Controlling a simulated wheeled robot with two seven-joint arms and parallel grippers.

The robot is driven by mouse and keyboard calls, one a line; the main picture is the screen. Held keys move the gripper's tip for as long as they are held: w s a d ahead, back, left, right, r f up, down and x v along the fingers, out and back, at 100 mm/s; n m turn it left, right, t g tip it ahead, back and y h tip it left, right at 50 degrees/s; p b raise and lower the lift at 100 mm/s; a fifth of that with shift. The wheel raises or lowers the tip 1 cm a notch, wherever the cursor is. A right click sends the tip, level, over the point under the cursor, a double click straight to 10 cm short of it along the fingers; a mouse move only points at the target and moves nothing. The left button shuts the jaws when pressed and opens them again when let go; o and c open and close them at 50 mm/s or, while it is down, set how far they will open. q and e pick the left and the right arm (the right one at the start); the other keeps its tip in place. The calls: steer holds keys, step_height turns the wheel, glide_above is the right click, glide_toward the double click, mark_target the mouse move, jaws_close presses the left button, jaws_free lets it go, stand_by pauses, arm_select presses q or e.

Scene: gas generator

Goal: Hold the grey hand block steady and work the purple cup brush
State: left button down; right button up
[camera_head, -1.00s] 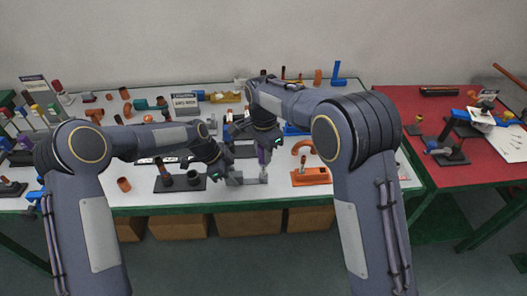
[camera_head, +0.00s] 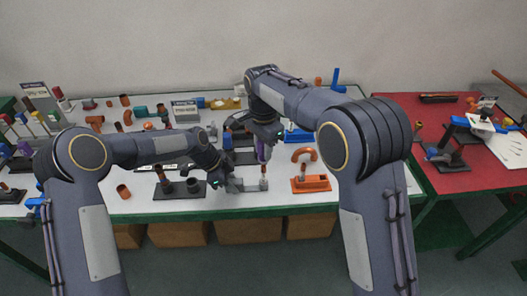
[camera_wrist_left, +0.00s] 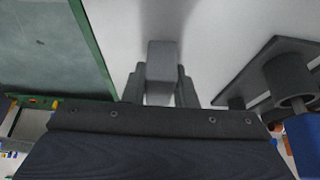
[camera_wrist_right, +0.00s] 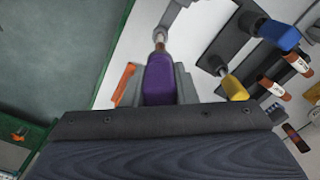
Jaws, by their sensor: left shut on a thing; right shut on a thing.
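The grey hand block (camera_head: 252,186) is near the front edge of the white table. My left gripper (camera_head: 232,184) is shut on its left end; the left wrist view shows the block (camera_wrist_left: 162,62) between the fingers. My right gripper (camera_head: 264,143) is shut on the purple handle of the cup brush (camera_head: 262,153), above the block's right end. The right wrist view shows the purple handle (camera_wrist_right: 160,80) between the fingers. A short copper piece (camera_head: 263,171) stands upright at the block's right end, under the brush. I cannot tell whether brush and copper touch; the brush tip is hidden.
An orange fixture (camera_head: 311,184) stands just right of the block. Signs, fittings and tools fill the back of the table. A red table (camera_head: 465,135) is at the right.

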stand_by(0.3)
arm_select(q)
steer(key=c, duration=1.1)
jaws_free()
steer(key=v, duration=1.2)
steer(key=shift+s+f, duration=0.1)
